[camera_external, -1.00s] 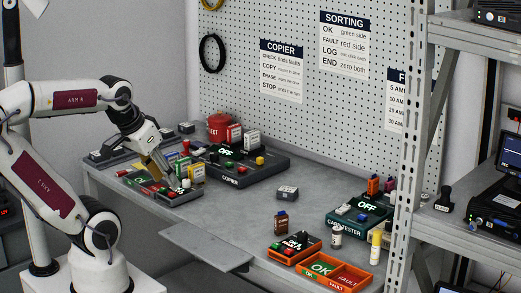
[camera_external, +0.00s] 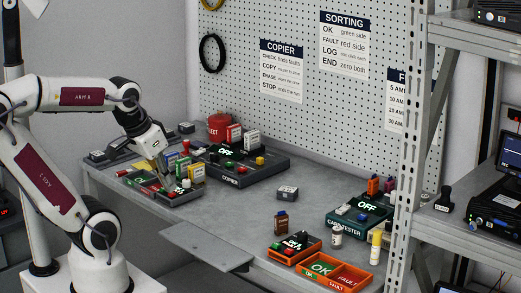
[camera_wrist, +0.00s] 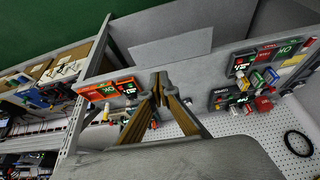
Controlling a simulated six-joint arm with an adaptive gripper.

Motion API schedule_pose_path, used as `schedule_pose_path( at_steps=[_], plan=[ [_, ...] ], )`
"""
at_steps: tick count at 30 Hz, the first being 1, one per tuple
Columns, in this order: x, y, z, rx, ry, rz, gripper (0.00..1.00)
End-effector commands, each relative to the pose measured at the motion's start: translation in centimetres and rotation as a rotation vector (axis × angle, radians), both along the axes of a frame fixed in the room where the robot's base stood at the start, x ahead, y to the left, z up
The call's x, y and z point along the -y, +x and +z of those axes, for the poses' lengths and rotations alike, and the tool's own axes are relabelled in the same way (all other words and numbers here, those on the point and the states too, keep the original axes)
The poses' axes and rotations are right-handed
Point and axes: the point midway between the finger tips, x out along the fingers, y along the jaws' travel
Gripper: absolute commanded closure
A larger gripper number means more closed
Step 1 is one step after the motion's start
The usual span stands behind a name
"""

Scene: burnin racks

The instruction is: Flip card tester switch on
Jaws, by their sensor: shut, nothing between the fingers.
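The card tester (camera_external: 360,216) is a dark green box at the right end of the bench, with a display reading OFF (camera_external: 367,205) and a light-coloured lever or switch piece (camera_external: 343,209) on its left part. My gripper (camera_external: 164,178) is at the left end of the bench, over the OK/FAULT tray area, far from the card tester. It is shut and empty. In the wrist view my gripper's fingers (camera_wrist: 158,88) meet at their tips. The card tester is not clearly seen in the wrist view.
The copier (camera_external: 240,170) stands at the back left, reading OFF. An orange OK/FAULT tray (camera_external: 341,286), an orange counter box (camera_external: 294,248), a white bottle (camera_external: 336,236) and a yellow-capped tube (camera_external: 376,245) stand in front of the card tester. The bench middle is mostly clear.

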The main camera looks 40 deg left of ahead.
Motion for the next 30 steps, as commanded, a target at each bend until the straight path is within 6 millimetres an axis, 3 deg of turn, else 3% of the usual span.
schedule_pose_path(
  at_steps=[14, 30],
  plan=[
    [4.0, 2.6, -2.4, -0.131, -0.059, -0.069, 1.00],
    [11.3, 8.8, -4.0, -0.141, -0.197, -0.137, 1.00]
  ],
)
